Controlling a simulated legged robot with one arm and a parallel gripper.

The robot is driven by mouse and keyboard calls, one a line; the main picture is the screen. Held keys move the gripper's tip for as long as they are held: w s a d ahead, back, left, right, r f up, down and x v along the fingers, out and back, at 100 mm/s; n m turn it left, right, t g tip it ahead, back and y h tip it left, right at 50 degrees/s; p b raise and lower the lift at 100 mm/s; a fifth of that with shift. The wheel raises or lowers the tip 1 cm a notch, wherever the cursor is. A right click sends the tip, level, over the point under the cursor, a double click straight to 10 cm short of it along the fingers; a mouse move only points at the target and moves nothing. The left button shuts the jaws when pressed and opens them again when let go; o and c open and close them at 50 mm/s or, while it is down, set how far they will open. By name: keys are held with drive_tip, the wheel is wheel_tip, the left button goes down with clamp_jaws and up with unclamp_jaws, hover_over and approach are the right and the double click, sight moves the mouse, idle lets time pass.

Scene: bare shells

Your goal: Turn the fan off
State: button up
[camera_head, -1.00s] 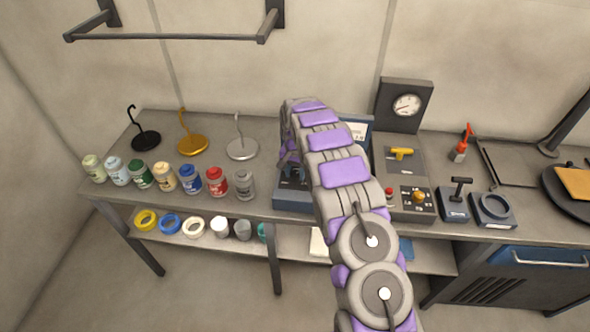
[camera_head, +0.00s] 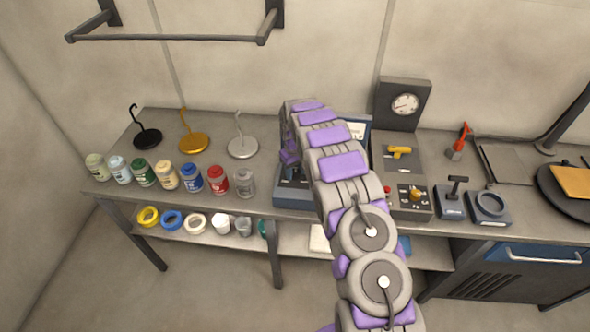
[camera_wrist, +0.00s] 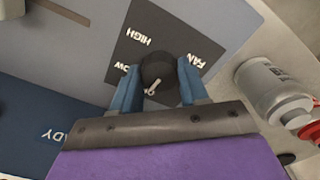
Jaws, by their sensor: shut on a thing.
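The fan knob (camera_wrist: 158,70) is round and black with a pale pointer mark. It sits on a dark plate (camera_wrist: 128,48) printed FAN, HIGH and LOW in the wrist view. The pointer mark is toward the bottom of the picture; I cannot tell which setting it marks. My gripper (camera_wrist: 160,80) is shut on the knob, one blue finger on each side. In the head view the fan's blue box (camera_head: 292,197) stands on the bench, partly behind my arm, and the knob is hidden there.
A grey jar (camera_head: 245,184) stands just left of the box, with a red jar (camera_head: 216,181) and several others beyond. A panel with a yellow handle (camera_head: 399,152) and a gauge (camera_head: 404,104) are to the right. A wall rail (camera_head: 165,37) hangs at upper left.

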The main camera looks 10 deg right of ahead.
sight(295, 171)
drive_tip(key=shift+w+r+n, duration=0.2)
drive_tip(key=shift+n, duration=0.3)
drive_tip(key=o, duration=1.1)
drive_tip(key=shift+s+f, duration=0.1)
drive_tip(key=shift+f, duration=0.05)
drive_tip(key=shift+c, duration=0.2)
wheel_tip(295, 171, up, 17)
drive_tip(key=shift+p, duration=0.35)
